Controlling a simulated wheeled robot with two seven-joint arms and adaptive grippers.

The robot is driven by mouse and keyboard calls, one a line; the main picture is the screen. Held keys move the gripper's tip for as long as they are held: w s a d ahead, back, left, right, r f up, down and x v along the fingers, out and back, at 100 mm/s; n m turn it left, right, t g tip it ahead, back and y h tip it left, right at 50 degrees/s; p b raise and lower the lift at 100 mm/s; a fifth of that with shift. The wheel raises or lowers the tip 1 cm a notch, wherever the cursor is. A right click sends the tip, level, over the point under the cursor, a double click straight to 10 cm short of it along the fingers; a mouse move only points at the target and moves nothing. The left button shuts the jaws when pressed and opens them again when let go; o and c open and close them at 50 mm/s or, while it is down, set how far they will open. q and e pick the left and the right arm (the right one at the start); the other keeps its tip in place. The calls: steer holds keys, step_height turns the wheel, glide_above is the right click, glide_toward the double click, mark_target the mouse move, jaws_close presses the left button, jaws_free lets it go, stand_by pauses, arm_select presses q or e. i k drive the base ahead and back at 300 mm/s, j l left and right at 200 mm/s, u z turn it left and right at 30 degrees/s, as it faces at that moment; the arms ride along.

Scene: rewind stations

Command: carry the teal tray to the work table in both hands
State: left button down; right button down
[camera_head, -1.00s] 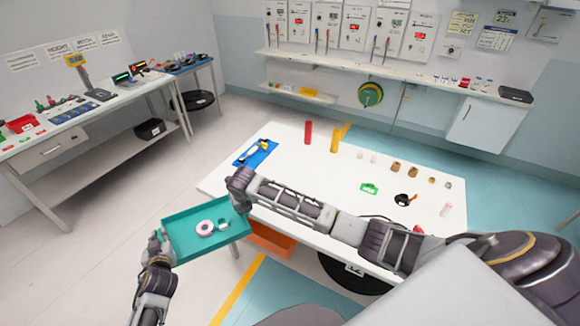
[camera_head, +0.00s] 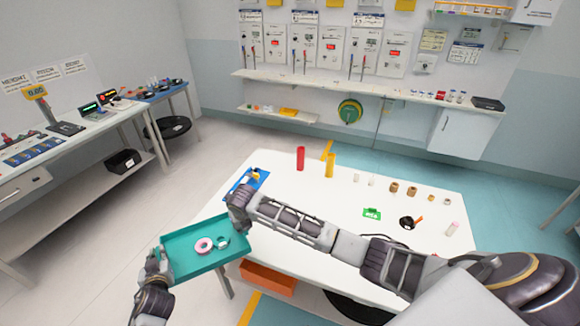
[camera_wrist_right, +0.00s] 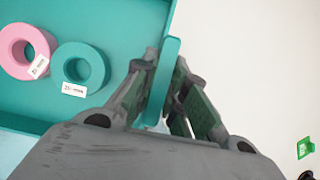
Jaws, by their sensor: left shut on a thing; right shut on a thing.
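The teal tray (camera_head: 200,263) is held level between my two grippers, beside the left edge of the white work table (camera_head: 300,260). A pink roll (camera_head: 203,245) and a teal roll (camera_head: 222,242) lie in it. My left gripper (camera_head: 160,262) is shut on the tray's left side. My right gripper (camera_head: 240,215) is shut on its right side. The right wrist view shows the right fingers (camera_wrist_right: 163,105) on either side of the tray's wall (camera_wrist_right: 165,75), with both rolls inside. The left fingertips are partly hidden.
The work table bears a blue mat (camera_head: 240,188), a red cylinder (camera_head: 300,158), a yellow cylinder (camera_head: 329,166), a green item (camera_head: 372,213) and several small spools. An orange bin (camera_head: 268,279) is below its near edge. A side bench (camera_head: 60,150) stands at left.

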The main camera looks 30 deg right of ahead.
mark_target(331, 209)
steer(key=i+z, duration=0.35)
steer(key=z, duration=0.15)
steer(key=i+z, duration=0.15)
steer(key=z, duration=0.25)
steer(key=i+z, duration=0.2)
steer(key=z, duration=0.15)
steer(key=i+z, duration=0.15)
steer(key=z, duration=0.25)
